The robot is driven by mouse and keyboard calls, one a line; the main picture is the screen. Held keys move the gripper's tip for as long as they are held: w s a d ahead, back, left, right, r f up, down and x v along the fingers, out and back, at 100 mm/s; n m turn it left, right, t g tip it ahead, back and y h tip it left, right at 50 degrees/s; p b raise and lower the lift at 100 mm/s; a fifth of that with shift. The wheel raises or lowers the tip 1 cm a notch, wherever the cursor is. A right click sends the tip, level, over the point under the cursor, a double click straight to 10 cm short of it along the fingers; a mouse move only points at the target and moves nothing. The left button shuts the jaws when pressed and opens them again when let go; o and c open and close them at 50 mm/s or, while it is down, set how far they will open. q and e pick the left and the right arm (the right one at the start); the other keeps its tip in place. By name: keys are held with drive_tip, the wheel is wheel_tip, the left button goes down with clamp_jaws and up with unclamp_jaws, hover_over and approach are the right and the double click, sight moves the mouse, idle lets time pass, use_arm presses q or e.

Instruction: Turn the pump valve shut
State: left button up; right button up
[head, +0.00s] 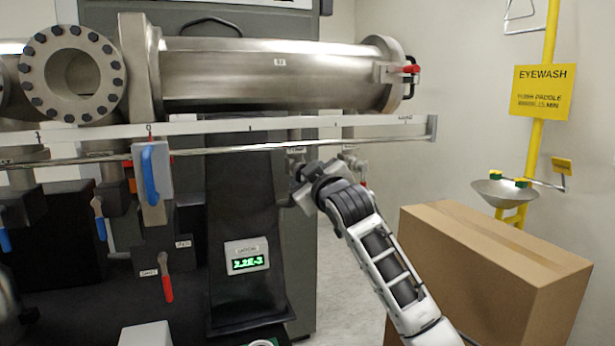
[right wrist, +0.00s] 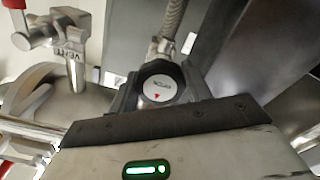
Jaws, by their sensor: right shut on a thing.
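The valve knob (right wrist: 158,86) is black with a round white cap, small dark lettering that I cannot read surely, and a red triangle at its lower edge in the right wrist view. My right gripper (right wrist: 158,98) is shut on it, with one dark finger on each side. A braided hose rises behind the knob. In the head view my right gripper (head: 303,186) is just below the long rail, right of the black column, and it hides the knob. My left gripper is not in view.
The steel chamber (head: 270,75) and rail (head: 375,130) run above. A cardboard box (head: 480,270) stands right of my right arm. A gauge (head: 247,257) glows green on the black column.

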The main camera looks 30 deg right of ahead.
drive_tip(key=shift+f, duration=0.1)
drive_tip(key=o, duration=1)
drive_tip(key=shift+c, duration=0.2)
drive_tip(key=shift+s, duration=0.1)
use_arm(q)
drive_tip(key=b, duration=0.1)
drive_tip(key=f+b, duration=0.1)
drive_tip(key=b, duration=0.1)
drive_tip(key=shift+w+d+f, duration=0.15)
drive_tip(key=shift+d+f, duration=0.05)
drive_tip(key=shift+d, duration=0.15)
use_arm(e)
drive_tip(key=v, duration=1.5)
drive_tip(key=shift+s, duration=0.4)
